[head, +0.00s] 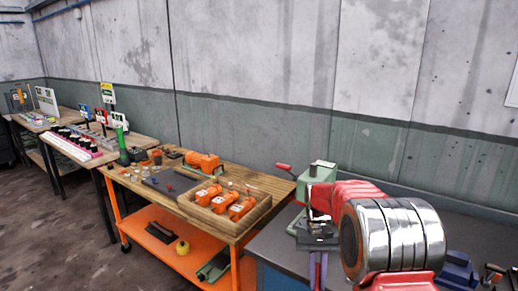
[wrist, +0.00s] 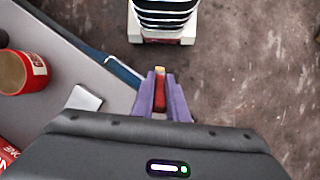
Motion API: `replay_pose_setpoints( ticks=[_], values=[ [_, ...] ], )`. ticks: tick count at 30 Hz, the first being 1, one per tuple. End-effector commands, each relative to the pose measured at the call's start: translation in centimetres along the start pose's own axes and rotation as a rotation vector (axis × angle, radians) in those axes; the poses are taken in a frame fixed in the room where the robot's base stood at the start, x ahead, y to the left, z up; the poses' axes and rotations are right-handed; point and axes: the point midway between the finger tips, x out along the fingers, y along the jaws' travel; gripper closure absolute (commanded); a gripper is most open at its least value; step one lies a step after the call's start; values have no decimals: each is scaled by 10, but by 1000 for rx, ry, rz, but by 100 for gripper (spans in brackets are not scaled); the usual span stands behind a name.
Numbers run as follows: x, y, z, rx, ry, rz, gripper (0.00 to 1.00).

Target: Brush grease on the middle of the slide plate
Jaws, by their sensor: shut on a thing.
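My gripper (wrist: 160,90) has purple fingers shut on a slim red brush (wrist: 161,94) with a pale yellowish tip. The brush points away from the wrist, just beyond the edge of a grey bench. In the head view, my gripper's purple fingers (head: 318,270) hang over the grey bench area, and the brush is hidden there. A red tin (wrist: 22,72) with a tan open top stands on the grey bench in the wrist view; its contents are unclear. A small pale flat plate (wrist: 83,98) lies near the bench edge. I cannot tell whether it is the slide plate.
A green vise (head: 318,178) stands on the grey bench (head: 272,240) behind my gripper. An orange-framed wooden bench (head: 190,222) to the left carries a dark mat (head: 172,183) and a wooden tray (head: 262,210) with orange housings. Floor (wrist: 265,110) is open beyond the bench edge.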

Motion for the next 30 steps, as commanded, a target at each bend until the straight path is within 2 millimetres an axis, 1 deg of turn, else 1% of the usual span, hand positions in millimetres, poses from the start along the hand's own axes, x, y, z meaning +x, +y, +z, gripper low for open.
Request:
replay_pose_setpoints(
  ticks=[1, 3, 6, 14, 16, 30],
  values=[
    [3, -8, -2, -41, 1, 15, 100],
    [5, -13, -3, -84, 3, 31, 100],
    [7, -17, -4, -113, 4, 41, 100],
    [7, -17, -4, -115, 5, 41, 100],
    [7, -14, -4, -112, 5, 40, 100],
    [6, -16, -4, -115, 5, 41, 100]
  ],
)
